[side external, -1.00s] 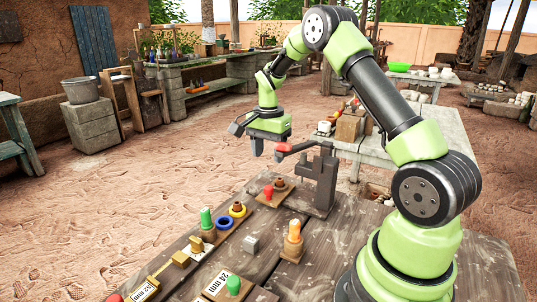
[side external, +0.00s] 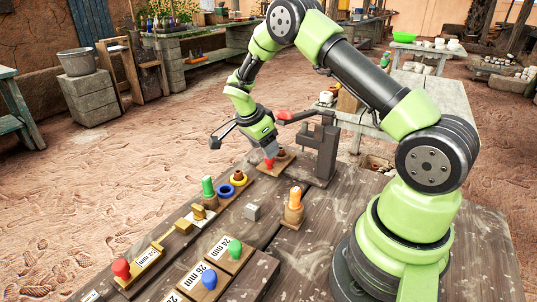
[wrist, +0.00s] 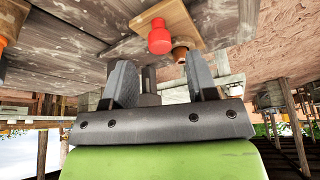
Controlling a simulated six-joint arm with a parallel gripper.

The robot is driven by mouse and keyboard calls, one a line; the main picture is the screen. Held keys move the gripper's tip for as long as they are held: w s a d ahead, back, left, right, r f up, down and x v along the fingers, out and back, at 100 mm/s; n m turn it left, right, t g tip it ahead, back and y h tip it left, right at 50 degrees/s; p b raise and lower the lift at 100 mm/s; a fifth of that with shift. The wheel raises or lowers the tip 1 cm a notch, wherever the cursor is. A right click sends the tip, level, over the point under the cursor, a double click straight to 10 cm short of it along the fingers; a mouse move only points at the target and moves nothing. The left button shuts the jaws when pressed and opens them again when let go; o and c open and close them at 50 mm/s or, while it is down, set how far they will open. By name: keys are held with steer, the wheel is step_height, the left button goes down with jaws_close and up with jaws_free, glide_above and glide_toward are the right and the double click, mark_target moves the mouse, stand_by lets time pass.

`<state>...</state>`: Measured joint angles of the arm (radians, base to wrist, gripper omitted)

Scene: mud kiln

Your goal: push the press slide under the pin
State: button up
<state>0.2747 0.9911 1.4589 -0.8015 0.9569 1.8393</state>
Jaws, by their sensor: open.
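The press slide (side external: 286,164) is a wooden board on the bench with a red knob (side external: 269,163) and a brown bushing. The grey press (side external: 325,155) stands just right of it, with a red-handled lever (side external: 292,115) reaching left above. I cannot make out the pin. My gripper (side external: 261,148) is open and empty, low by the knob and partly hiding the slide's far side. In the wrist view, the knob (wrist: 160,38) and bushing (wrist: 181,54) show beyond the open fingers (wrist: 161,72), with the knob between their lines. I cannot tell if a finger touches the slide.
Left along the bench are a green peg (side external: 207,186), a blue ring (side external: 226,191) and a yellow one. A grey cube (side external: 252,211) and an orange peg on a block (side external: 294,206) stand nearer. Labelled gauge blocks (side external: 210,278) fill the front. Bare planks lie between.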

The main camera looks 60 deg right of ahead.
mark_target(280, 172)
steer(key=shift+x, duration=1.9)
jaws_close()
steer(key=shift+s, duration=1.75)
jaws_free()
steer(key=shift+r, duration=0.1)
